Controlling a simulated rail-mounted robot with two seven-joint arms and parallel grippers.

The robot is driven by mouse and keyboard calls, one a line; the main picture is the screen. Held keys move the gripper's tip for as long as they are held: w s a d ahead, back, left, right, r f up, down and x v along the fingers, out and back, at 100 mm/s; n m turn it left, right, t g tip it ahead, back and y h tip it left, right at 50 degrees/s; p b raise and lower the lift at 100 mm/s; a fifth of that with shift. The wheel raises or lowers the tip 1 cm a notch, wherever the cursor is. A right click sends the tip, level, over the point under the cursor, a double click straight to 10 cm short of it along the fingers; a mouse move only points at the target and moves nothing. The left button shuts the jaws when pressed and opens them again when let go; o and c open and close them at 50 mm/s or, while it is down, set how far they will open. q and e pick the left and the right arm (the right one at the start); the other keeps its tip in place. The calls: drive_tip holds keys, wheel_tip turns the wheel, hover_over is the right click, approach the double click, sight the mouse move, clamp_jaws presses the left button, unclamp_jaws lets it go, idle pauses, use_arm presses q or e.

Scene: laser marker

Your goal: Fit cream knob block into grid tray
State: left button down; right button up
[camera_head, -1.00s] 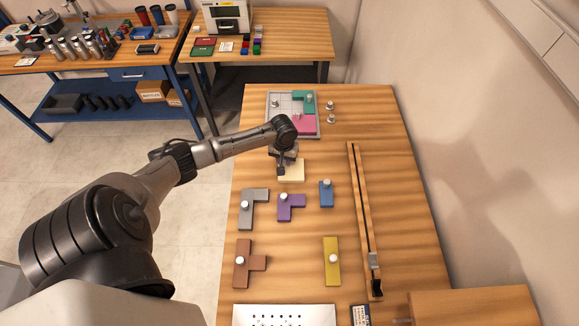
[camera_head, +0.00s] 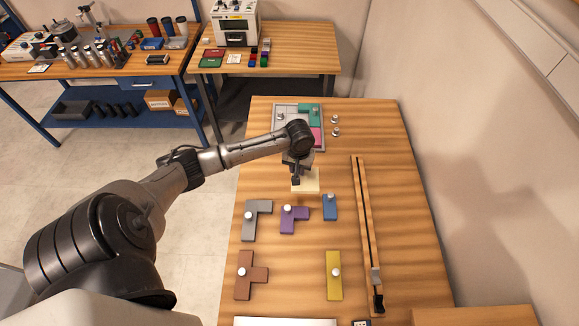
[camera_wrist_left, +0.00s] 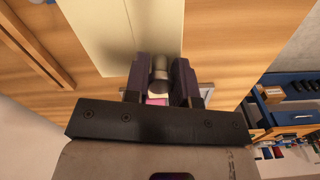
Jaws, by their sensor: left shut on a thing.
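The cream knob block (camera_head: 311,185) is a flat pale piece at the middle of the table, just nearer than the tray. My left gripper (camera_head: 297,181) is shut on its knob; the knob shows between the fingers (camera_wrist_left: 159,80) in the left wrist view, with the cream block (camera_wrist_left: 120,30) beyond. Whether the block is clear of the table, I cannot tell. The grid tray (camera_head: 286,134) lies at the far end, holding a teal piece (camera_head: 315,121) and a pink piece (camera_head: 317,136). My arm hides part of the tray. My right gripper is not in view.
Grey (camera_head: 258,218), purple (camera_head: 292,219), blue (camera_head: 330,208), brown (camera_head: 245,280) and yellow (camera_head: 334,280) knob pieces lie nearer. Two small knobs (camera_head: 335,126) stand right of the tray. A long rail (camera_head: 366,225) runs along the right side.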

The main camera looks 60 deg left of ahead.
sight(313, 184)
use_arm(q)
drive_tip(key=d+r, duration=0.1)
drive_tip(key=d, duration=0.1)
drive_tip(key=w+d+r, duration=0.1)
drive_tip(key=d+r, duration=0.1)
drive_tip(key=w+d+r, duration=0.1)
drive_tip(key=d, duration=0.1)
drive_tip(key=shift+d+r+p, duration=0.25)
drive_tip(key=shift+d+p, duration=0.05)
drive_tip(key=shift+d, duration=0.05)
drive_tip(key=shift+w+d+r+p, duration=0.1)
drive_tip(key=shift+d+r+p, duration=0.05)
drive_tip(key=shift+r+p, duration=0.2)
wheel_tip(313, 184, up, 7)
drive_tip(key=p, duration=1)
drive_tip(key=shift+r, duration=0.15)
drive_tip(key=shift+d, duration=0.1)
